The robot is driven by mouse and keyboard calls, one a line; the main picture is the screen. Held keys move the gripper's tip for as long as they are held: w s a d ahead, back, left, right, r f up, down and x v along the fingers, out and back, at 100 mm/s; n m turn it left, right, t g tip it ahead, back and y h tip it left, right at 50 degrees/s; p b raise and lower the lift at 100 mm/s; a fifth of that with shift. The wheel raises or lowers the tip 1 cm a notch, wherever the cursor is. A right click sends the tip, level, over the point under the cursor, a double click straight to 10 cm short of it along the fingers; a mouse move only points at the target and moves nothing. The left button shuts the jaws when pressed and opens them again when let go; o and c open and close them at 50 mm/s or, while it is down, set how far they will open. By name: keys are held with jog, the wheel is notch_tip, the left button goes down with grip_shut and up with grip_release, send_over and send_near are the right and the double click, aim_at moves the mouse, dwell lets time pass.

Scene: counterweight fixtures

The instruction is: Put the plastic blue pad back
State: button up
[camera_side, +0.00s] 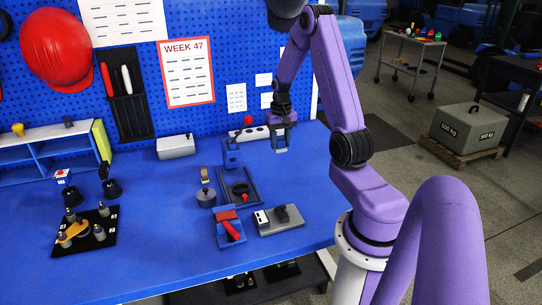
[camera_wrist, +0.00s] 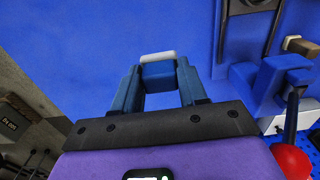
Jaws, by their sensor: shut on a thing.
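My gripper (camera_side: 281,149) is at the back right of the blue bench, fingers pointing down, above the surface. In the wrist view my gripper (camera_wrist: 158,76) is shut on a small blue pad (camera_wrist: 158,75) with a pale grey-white edge. The pad sits between the two blue fingertips. A blue fixture (camera_side: 232,153) stands left of my gripper, at the back end of a dark frame (camera_side: 252,172). The blue fixture (camera_wrist: 268,80) is right of my fingers in the wrist view, apart from them.
A red ball knob (camera_side: 248,120) stands behind, near the pegboard. In front are a grey weight (camera_side: 206,197), a blue tray with a red part (camera_side: 230,240) and a grey plate (camera_side: 285,228). A black board with several pegs (camera_side: 98,240) lies left. The bench between is clear.

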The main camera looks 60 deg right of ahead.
jog(key=w+d+f, duration=0.1)
jog(key=w+f, duration=0.1)
jog(key=w+d+f, duration=0.4)
jog(key=f, duration=0.1)
jog(key=shift+d, duration=0.1)
jog(key=shift+d+f, duration=0.1)
jog(key=shift+f, duration=1.6)
jog(key=shift+f, duration=0.1)
jog(key=o, duration=1.1)
notch_tip(320, 180, up, 12)
jog(key=shift+r, duration=0.1)
